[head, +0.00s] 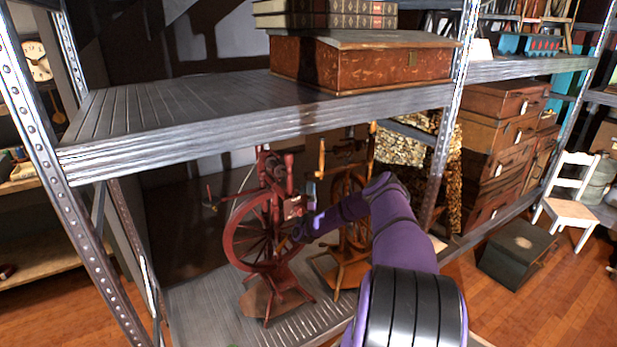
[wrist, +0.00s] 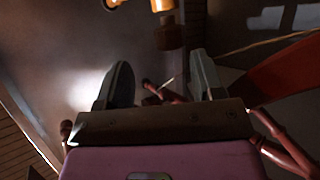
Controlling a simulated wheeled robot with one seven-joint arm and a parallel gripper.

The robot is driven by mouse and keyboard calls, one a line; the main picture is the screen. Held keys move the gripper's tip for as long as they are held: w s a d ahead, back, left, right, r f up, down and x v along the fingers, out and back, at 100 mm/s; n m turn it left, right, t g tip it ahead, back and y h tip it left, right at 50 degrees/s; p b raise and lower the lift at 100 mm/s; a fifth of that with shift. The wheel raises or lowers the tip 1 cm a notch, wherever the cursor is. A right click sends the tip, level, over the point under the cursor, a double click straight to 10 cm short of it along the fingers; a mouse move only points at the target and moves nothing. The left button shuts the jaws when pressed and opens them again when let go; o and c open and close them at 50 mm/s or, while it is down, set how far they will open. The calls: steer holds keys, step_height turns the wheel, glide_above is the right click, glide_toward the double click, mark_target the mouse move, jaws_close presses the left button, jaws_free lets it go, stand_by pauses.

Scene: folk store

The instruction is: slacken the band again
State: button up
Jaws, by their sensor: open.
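A dark red spinning wheel (head: 241,243) stands upright on the lower shelf in the head view. Its red post and top parts rise above the rim. A thin pale line that may be the band (wrist: 272,42) runs at upper right in the wrist view; I cannot tell if it is taut or slack. My gripper (head: 299,229) is at the right side of the red wheel in the head view, partly hidden by my arm. In the wrist view my gripper (wrist: 162,80) is open, with a small red turned part (wrist: 168,94) showing between the fingers. I cannot tell whether they touch.
A second, orange-brown spinning wheel (head: 352,268) stands close on the right, behind my arm. The upper shelf (head: 190,110) passes above the wheels and holds a brown box (head: 370,68). Metal uprights (head: 45,140) flank the bay. The shelf left of the red wheel is clear.

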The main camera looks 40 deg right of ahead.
mark_target(309, 175)
steer(key=w+d+r, duration=0.2)
steer(key=d, duration=0.1)
steer(key=shift+w+d+r, duration=0.2)
steer(key=shift+w+d, duration=0.05)
steer(key=shift+w, duration=0.15)
steer(key=shift+x, duration=0.75)
steer(key=c, duration=0.9)
